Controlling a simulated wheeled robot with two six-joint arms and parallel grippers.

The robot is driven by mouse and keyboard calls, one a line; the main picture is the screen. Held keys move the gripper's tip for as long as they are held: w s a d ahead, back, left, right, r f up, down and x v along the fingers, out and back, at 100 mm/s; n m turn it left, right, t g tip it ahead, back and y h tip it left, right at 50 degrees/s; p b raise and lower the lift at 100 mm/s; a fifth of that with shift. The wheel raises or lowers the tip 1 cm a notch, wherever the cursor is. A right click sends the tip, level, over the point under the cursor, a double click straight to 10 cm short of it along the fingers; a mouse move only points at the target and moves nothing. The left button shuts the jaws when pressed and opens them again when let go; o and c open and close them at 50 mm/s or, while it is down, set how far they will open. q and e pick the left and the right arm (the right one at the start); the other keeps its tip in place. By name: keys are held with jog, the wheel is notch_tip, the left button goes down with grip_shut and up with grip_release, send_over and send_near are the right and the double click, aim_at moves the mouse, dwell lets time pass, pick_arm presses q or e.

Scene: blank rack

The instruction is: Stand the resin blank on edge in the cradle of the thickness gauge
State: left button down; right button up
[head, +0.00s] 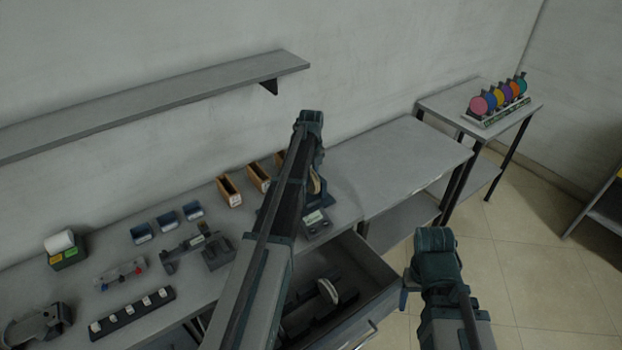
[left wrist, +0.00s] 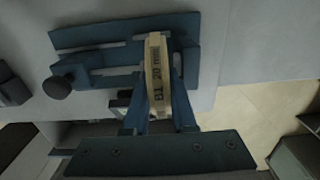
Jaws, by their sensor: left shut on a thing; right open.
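The resin blank is a thin cream disc seen edge-on, marked "B1 20 mm" in the left wrist view (left wrist: 158,85). In the head view a sliver of it (head: 315,183) shows beside my left arm. My left gripper (left wrist: 158,110) is shut on the blank, a finger on each side. The thickness gauge (left wrist: 100,62) is dark blue with a round knob. The blank is upright at its cradle; I cannot tell whether it touches the bottom. In the head view the gauge (head: 322,197) is partly behind my arm. My right gripper (head: 406,287) is open, away from the bench.
An open drawer (head: 375,265) below the bench holds a pale disc (head: 327,291) in a dark holder. Wooden boxes (head: 229,191), blue trays (head: 168,222) and small tools stand left on the bench. A side table (head: 437,102) bears a rack of coloured discs (head: 500,103). The grey bench right of the gauge is clear.

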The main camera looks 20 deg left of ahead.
pick_arm(q)
jog(key=c, duration=0.6)
grip_release()
jog(key=shift+c, duration=0.2)
jog(key=shift+w+r, duration=0.1)
notch_tip(320, 180, up, 14)
jog(key=p, duration=1.4)
jog(key=shift+s, duration=0.2)
jog(key=shift+f, duration=0.2)
